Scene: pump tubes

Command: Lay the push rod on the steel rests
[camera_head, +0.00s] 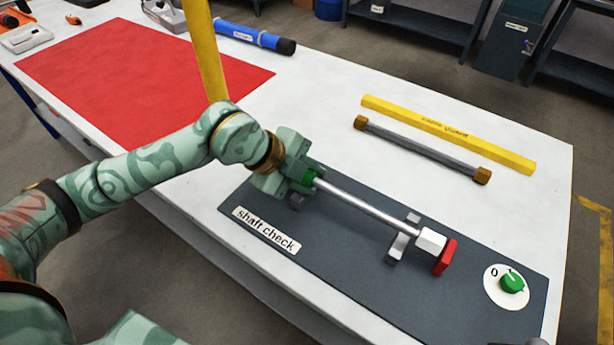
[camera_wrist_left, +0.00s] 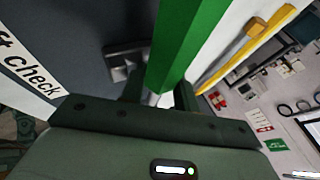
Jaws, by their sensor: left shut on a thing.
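The push rod (camera_head: 365,207) is a silver shaft with a green grip (camera_head: 310,178) at its left end and a white block-shaped end (camera_head: 430,241) at its right. My left gripper (camera_head: 302,176) is shut on the green grip, which also fills the middle of the left wrist view (camera_wrist_left: 186,45). The right steel rest (camera_head: 398,248) is under the rod near the white end; I cannot tell if they touch. My right gripper is not in view.
The dark "shaft check" board (camera_head: 340,270) carries a red stop (camera_head: 445,258) beside the white end and a green dial (camera_head: 512,281). Behind lie a grey bar with brown ends (camera_head: 420,150) and a yellow bar (camera_head: 450,133). A red mat (camera_head: 130,75) and blue tube (camera_head: 250,37) lie farther back.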

